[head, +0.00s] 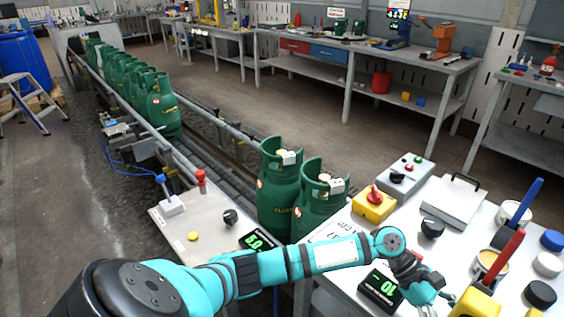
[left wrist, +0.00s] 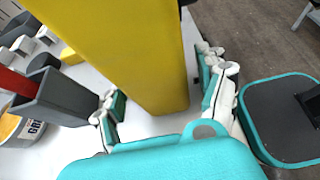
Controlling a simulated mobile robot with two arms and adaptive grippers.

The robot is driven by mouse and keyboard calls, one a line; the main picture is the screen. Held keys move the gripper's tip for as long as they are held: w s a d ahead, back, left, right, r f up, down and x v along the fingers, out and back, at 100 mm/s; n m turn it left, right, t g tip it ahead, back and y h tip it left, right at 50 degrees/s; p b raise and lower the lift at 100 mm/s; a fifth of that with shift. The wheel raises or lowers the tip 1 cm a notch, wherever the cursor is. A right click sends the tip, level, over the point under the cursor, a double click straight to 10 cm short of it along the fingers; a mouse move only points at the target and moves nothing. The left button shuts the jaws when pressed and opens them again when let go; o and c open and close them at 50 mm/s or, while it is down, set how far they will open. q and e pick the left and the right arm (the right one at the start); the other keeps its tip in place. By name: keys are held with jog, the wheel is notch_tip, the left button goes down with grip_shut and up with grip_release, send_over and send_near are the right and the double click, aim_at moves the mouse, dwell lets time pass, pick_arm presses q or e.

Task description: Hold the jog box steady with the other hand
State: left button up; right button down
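A yellow box (head: 474,304), which looks like the jog box, is at the front right of the white table, cut off by the head view's lower edge. In the left wrist view the yellow box (left wrist: 135,50) stands large between my fingers; its top is out of frame. My left gripper (head: 447,299) is beside it in the head view. In the left wrist view my left gripper (left wrist: 162,100) is open, one finger on each side of the box, with small gaps showing. Whether any finger touches it is unclear. My right gripper is not in view.
A grease tin (head: 492,262) with a red-handled brush (head: 503,255) stands close behind the yellow box. A yellow box with a red knob (head: 373,204), a grey button box (head: 408,178) and a display (head: 381,289) are on the table. Green gas cylinders (head: 279,188) line the conveyor.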

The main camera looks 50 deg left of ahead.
pick_arm(q)
jog(key=shift+a, duration=0.1)
jog(key=v, duration=1.1)
jog(key=shift+a+r, duration=0.25)
jog(key=shift+a, duration=0.1)
